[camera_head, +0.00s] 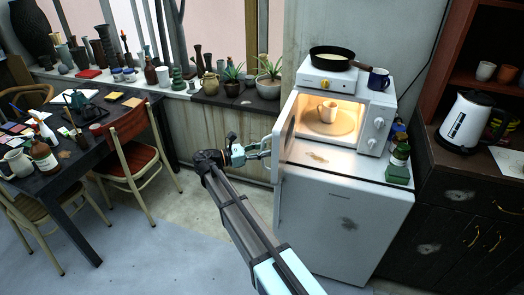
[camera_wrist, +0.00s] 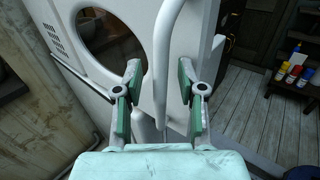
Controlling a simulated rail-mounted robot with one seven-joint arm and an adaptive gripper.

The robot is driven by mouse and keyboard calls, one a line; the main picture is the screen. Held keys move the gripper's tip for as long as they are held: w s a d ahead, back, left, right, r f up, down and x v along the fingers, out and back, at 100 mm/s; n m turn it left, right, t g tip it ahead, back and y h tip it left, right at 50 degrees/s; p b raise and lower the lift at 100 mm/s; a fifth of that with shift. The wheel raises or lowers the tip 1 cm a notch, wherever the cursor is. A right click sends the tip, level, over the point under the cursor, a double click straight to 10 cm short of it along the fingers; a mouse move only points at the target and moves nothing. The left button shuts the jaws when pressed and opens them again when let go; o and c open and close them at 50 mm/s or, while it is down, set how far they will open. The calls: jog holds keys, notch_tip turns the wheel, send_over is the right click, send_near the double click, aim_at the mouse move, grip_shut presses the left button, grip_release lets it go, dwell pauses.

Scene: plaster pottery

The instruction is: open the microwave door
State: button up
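The white microwave (camera_head: 345,88) stands on a small white fridge. Its door (camera_head: 285,135) stands wide open, swung out to the left, and the lit inside shows a mug (camera_head: 327,110) on a round plate. My gripper (camera_head: 265,150) is at the outer side of the door. In the wrist view my gripper (camera_wrist: 160,75) has its two green-padded fingers apart. The door's upright bar handle (camera_wrist: 161,55) passes between them, with a gap to each finger. The door's round window (camera_wrist: 108,35) is at the upper left there.
A green bottle (camera_head: 399,158) stands at the fridge top's right edge. A wooden chair (camera_head: 130,150) and a desk are at the left. The floor before the fridge is clear.

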jog(key=shift+a, duration=0.15)
jog(key=v, duration=1.1)
jog(key=shift+s+a, duration=0.2)
jog(key=shift+a, duration=0.15)
